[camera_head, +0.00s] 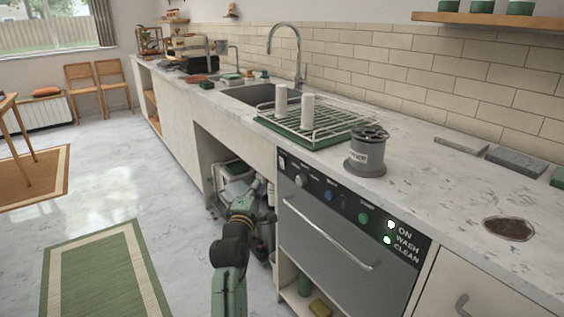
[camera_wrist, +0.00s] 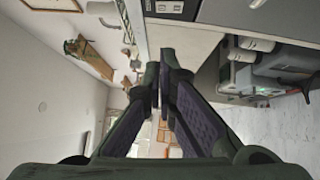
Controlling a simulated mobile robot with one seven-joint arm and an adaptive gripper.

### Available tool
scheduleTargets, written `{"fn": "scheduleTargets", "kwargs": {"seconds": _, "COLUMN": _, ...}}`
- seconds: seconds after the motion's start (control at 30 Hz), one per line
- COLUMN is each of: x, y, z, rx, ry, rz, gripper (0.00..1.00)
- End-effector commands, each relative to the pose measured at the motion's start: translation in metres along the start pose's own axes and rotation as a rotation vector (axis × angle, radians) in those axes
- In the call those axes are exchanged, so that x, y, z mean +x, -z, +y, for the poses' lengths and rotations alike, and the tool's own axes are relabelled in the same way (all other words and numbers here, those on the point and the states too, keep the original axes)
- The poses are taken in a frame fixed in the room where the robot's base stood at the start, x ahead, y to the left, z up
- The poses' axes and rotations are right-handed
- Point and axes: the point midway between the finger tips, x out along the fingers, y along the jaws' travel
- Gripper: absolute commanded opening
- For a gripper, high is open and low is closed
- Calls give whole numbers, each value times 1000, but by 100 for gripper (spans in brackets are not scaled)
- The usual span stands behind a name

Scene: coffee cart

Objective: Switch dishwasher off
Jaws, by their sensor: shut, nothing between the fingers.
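The dishwasher (camera_head: 340,262) is built in under the counter, with a grey front and a long bar handle (camera_head: 328,235). Its dark control panel (camera_head: 345,205) carries a pale knob (camera_head: 302,180), a blue button (camera_head: 329,195) and a green button (camera_head: 363,218). Two indicator lights (camera_head: 391,224) glow beside the ON and WASH labels. My gripper (camera_wrist: 166,56) is shut and empty. In the head view my gripper (camera_head: 262,216) is partly hidden by my arm, just left of the dishwasher. Part of a dark panel (camera_wrist: 172,9) shows beyond the fingertips in the wrist view.
Above the dishwasher, the counter holds a grey canister (camera_head: 367,155) and a dish rack (camera_head: 312,132) with white cups. An open bay (camera_head: 232,165) with bins lies left of the dishwasher. Open shelves with a green bottle (camera_head: 304,284) are below. The floor around the green rug (camera_head: 100,275) is clear.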

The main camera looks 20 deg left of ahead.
Motion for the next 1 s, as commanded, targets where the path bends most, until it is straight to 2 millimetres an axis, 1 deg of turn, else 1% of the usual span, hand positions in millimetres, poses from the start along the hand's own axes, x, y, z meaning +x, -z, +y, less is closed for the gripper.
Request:
{"fn": "scheduleTargets", "kwargs": {"seconds": 0.27, "x": 0, "y": 0, "z": 1, "rx": 2, "ry": -1, "rz": 1, "gripper": 0}}
{"fn": "scheduleTargets", "kwargs": {"seconds": 0.37, "x": 5, "y": 0, "z": 2, "rx": 3, "ry": -2, "rz": 1, "gripper": 0}}
{"fn": "scheduleTargets", "kwargs": {"seconds": 0.43, "x": 12, "y": 0, "z": 2, "rx": 3, "ry": -1, "rz": 0, "gripper": 0}}
{"fn": "scheduleTargets", "kwargs": {"seconds": 0.57, "x": 35, "y": 0, "z": 4, "rx": 5, "ry": -1, "rz": -1, "gripper": 0}}
{"fn": "scheduleTargets", "kwargs": {"seconds": 0.7, "x": 65, "y": 0, "z": 4, "rx": 6, "ry": -1, "rz": -1, "gripper": 0}}
{"fn": "scheduleTargets", "kwargs": {"seconds": 0.9, "x": 102, "y": 0, "z": 4, "rx": 8, "ry": -1, "rz": 1, "gripper": 0}}
{"fn": "scheduleTargets", "kwargs": {"seconds": 1.0, "x": 114, "y": -14, "z": 5, "rx": 5, "ry": 0, "rz": -2, "gripper": 0}}
